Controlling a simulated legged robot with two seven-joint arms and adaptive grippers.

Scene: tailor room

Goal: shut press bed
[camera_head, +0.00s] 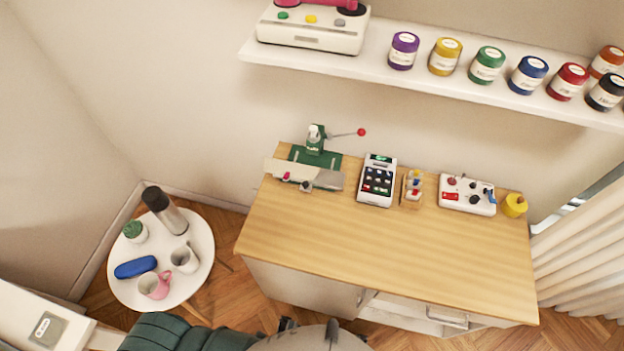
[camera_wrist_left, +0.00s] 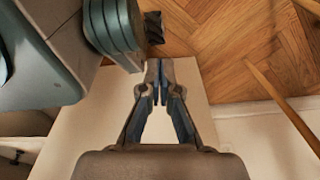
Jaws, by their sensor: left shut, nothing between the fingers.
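A small press stands at the back left of the wooden worktop (camera_head: 390,235). It has a green base (camera_head: 316,157), a lever ending in a red ball (camera_head: 361,132), and a pale flat bed plate (camera_head: 325,179) in front. Two small knobs, one pink and one dark-based, sit at the plate's front edge. I cannot tell how far the bed stands out. My left gripper (camera_wrist_left: 160,70) is shut and empty in the left wrist view, with parquet floor and a pale surface beyond its tips. The press is not in that view. My right gripper is not in view.
A dark keypad device (camera_head: 378,181), a small wooden holder (camera_head: 411,188), a white control box (camera_head: 467,195) and a yellow item (camera_head: 514,205) line the worktop's back. Its front is clear. A round white table (camera_head: 205,235) with cups stands left. A shelf (camera_head: 400,75) hangs above.

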